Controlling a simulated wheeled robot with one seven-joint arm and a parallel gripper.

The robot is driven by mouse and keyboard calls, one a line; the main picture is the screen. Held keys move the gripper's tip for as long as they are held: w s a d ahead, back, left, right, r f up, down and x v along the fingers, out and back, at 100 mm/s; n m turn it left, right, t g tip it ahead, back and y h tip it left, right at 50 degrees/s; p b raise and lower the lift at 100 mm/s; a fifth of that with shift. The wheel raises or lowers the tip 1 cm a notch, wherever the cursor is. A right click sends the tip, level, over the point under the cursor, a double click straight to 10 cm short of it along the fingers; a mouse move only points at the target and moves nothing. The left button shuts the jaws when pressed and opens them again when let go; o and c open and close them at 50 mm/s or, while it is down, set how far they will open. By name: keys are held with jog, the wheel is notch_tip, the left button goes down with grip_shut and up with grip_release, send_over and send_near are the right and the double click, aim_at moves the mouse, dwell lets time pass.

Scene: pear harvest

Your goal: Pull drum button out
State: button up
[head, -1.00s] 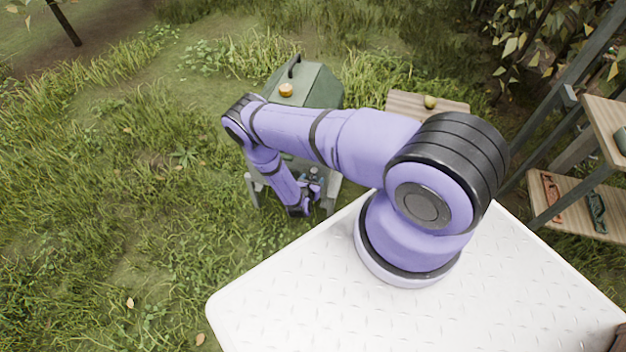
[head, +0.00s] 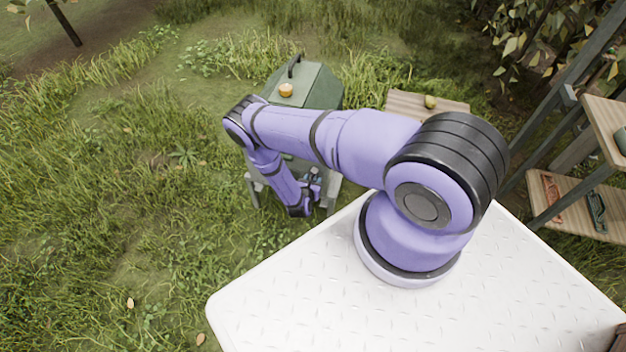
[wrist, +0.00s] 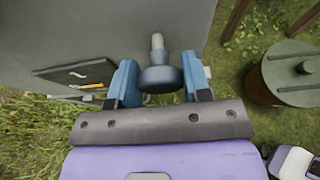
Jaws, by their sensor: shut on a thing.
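The drum button (wrist: 160,80) is a dark blue-grey knob on a pale grey stem, in the middle of the wrist view. The stem runs from the knob toward a large grey panel (wrist: 115,30), which looks like the side of the machine. My gripper (wrist: 160,88) has one blue finger on each side of the knob and is shut on it. In the head view my gripper (head: 312,188) is low beside the green machine (head: 318,88), partly hidden by my arm. The button cannot be made out there.
The machine has an orange knob (head: 286,90) and a black handle (head: 293,66) on top. A black tray (wrist: 60,72) with small items is left of my gripper, and a green-lidded barrel (wrist: 290,75) is on the right. A pear (head: 430,101) lies on a wooden top. Shelves (head: 580,205) stand at right.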

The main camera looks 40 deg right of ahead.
jog(key=shift+s+a, duration=0.8)
jog(key=shift+a, duration=0.2)
jog(key=o, duration=1.3)
jog(key=shift+c, duration=0.2)
jog(key=shift+a, duration=0.1)
jog(key=v, duration=1)
jog(key=shift+s+a, duration=0.2)
jog(key=shift+s, duration=0.05)
jog(key=shift+r, duration=0.1)
